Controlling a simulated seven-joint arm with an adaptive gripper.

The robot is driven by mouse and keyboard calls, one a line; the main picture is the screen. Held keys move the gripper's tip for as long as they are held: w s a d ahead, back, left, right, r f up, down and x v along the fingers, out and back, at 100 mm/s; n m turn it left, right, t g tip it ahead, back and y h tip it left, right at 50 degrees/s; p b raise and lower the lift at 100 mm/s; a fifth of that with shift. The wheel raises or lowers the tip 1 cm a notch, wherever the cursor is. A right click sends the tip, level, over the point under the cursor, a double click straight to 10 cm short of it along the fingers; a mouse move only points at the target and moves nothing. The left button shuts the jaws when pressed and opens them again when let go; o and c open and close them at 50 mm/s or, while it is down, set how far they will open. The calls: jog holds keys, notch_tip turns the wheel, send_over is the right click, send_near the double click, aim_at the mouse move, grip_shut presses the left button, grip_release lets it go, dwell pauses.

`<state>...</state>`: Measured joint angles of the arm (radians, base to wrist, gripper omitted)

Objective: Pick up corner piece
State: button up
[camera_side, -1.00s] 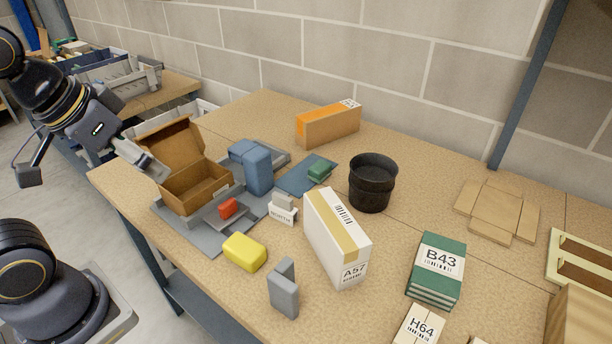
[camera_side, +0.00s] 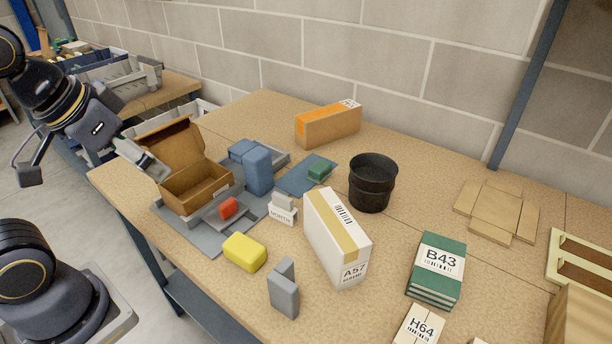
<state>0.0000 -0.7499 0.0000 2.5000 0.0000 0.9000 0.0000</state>
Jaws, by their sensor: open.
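A grey L-shaped block, which looks like the corner piece (camera_side: 284,291), stands upright on the table near its front edge, with one arm taller than the other. My gripper (camera_side: 158,172) is at the left, by the raised lid of an open cardboard box (camera_side: 196,190), well apart from the grey block. It holds nothing that I can see. Its fingertips are small here and partly hard to tell from the box behind them.
Beside the grey block are a yellow block (camera_side: 245,252) and a tall white A57 box (camera_side: 337,240). A grey tray (camera_side: 205,244) with blue and red blocks lies left. A black bin (camera_side: 372,183) stands behind. Table between the A57 box and green B43 box (camera_side: 436,270) is clear.

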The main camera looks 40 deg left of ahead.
dwell(0.3)
jog(key=g, duration=0.6)
send_over(285, 281)
notch_tip(285, 281, down, 8)
notch_tip(285, 281, down, 10)
jog(key=shift+f, duration=0.15)
jog(key=shift+w+a+f, duration=0.1)
jog(key=shift+a+f, duration=0.05)
jog(key=shift+f, duration=1.4)
jog(key=shift+w+a+f, duration=0.1)
jog(key=shift+f, duration=1.45)
jog(key=shift+c, duration=0.3)
